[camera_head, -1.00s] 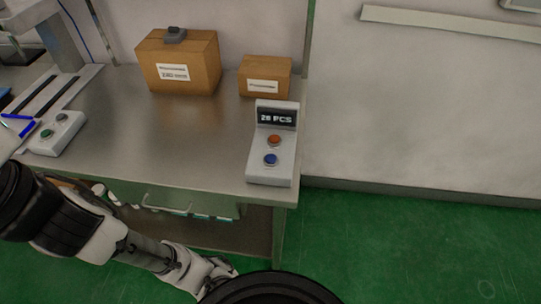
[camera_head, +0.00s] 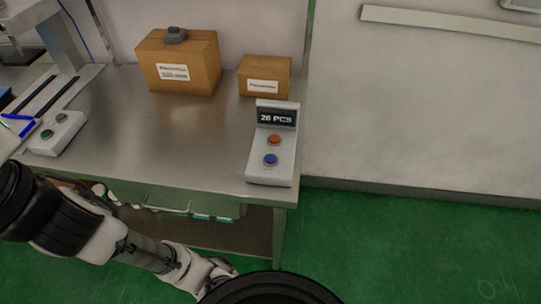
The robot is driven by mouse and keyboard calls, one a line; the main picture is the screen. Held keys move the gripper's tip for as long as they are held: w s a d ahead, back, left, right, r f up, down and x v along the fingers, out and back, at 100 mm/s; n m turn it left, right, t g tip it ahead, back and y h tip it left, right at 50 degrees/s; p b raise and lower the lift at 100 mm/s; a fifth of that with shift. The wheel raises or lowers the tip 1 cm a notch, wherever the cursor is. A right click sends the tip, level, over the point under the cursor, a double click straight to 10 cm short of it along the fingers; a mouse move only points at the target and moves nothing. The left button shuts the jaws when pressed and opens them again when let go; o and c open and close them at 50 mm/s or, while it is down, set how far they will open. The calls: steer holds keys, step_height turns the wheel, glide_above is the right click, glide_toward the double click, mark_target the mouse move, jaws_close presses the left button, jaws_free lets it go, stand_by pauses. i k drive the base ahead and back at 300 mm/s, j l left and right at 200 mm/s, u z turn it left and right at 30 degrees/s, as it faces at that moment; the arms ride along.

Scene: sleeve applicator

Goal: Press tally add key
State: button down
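The tally counter (camera_head: 256,172) is a pale sloped console at the right front corner of the steel table. Its dark display (camera_head: 276,118) shows what looks like "26 PCS"; the small last digit is hard to read. Below it are an orange key (camera_head: 274,140) and, nearer the front, a blue key (camera_head: 270,159). Which one adds is not legible. My arm reaches left, far from the counter, and nothing touches either key. Its end runs to the left picture edge; a bright blue angular shape lies there, and I cannot tell whether it belongs to my gripper.
A larger carton (camera_head: 190,84) with a grey item on top and a smaller carton (camera_head: 265,66) stand at the back. A control box (camera_head: 57,133) with green and grey buttons is at the left. The table (camera_head: 180,135) is clear between it and the counter.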

mark_target(270, 158)
steer(key=k+j+z, duration=0.1)
steer(key=j+z, duration=0.15)
steer(key=z, duration=0.15)
steer(key=k+j+z, duration=0.15)
steer(key=z, duration=0.25)
